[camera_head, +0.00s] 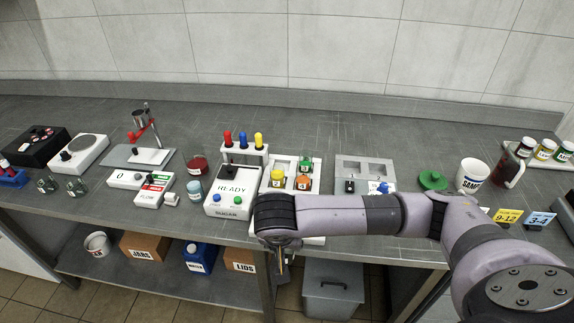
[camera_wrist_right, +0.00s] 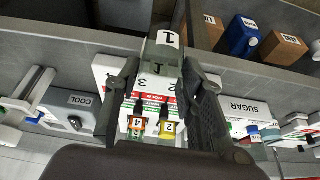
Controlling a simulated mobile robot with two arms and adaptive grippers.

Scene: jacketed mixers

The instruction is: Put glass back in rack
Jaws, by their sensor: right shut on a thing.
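My right gripper (camera_wrist_right: 160,78) is shut on a clear greyish glass (camera_wrist_right: 163,50) marked 1, with one finger on each side of it. The white rack (camera_wrist_right: 103,68) lies beyond the glass in the wrist view, with the numbers 2 and 3 on it. In the head view the rack (camera_head: 312,176) stands on the counter behind my right wrist, which hides its front. A glass with yellow (camera_head: 277,179), one with orange marked 4 (camera_head: 303,184) and one with green (camera_head: 305,165) stand in it. The held glass cannot be made out in the head view. My left gripper is out of view.
A green disc (camera_head: 432,180) and a white mug (camera_head: 471,175) are further right. Boxes (camera_head: 146,246) sit on the shelf below.

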